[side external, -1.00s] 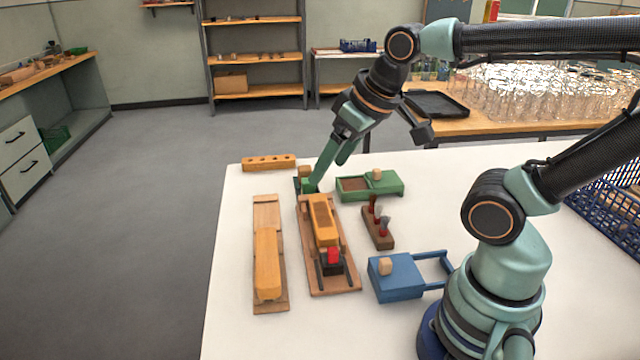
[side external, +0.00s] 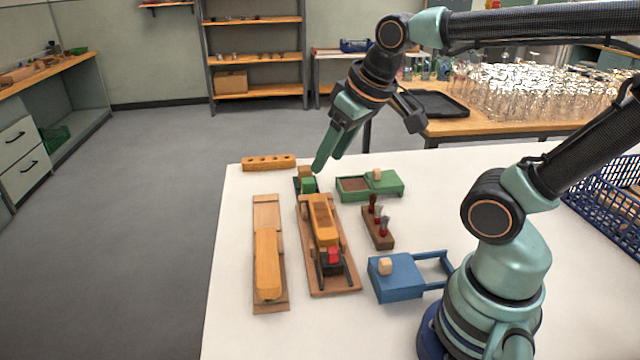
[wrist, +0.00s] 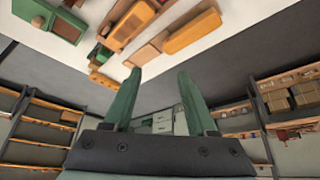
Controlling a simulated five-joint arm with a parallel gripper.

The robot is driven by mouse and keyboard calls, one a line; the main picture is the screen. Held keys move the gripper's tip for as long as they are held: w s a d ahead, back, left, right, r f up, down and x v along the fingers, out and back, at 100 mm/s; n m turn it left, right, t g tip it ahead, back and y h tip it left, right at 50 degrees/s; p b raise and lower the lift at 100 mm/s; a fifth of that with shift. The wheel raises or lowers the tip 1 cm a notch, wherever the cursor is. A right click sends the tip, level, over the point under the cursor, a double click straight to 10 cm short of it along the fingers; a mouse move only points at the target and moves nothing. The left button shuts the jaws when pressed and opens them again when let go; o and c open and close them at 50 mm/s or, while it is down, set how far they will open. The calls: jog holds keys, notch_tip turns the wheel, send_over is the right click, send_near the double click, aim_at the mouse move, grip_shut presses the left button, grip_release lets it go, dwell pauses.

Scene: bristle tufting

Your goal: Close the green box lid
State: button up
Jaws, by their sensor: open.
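The green box (side external: 345,197) stands at the back of the white table, right of the middle wooden fixture. Its green lid (side external: 390,183) with a tan knob (side external: 377,174) covers the right part, and a brown interior (side external: 353,185) shows open at the left. The green box also shows upside down at the top left of the wrist view (wrist: 47,20). My gripper (side external: 327,163) is open and empty, above the table and left of the box, over the far end of the middle fixture. Its two green fingers stand apart in the wrist view (wrist: 155,85).
The middle wooden fixture (side external: 341,276) holds an orange block, a red piece and a green piece (side external: 308,185). A second wooden fixture (side external: 267,268) lies left of it. A brown rack (side external: 378,238) with upright pieces and a blue box (side external: 396,278) lie in front of the green box.

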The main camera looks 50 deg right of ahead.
jog(key=w+d+r+m+g, duration=0.1)
jog(key=w+d+m+g, duration=0.1)
jog(key=w+d, duration=0.4)
jog(key=m+g, duration=0.3)
jog(key=m, duration=0.4)
send_over(377, 170)
notch_tip(377, 170, down, 10)
notch_tip(377, 170, down, 11)
jog(key=shift+d+f, duration=0.1)
jog(key=shift+f, duration=0.1)
grip_shut()
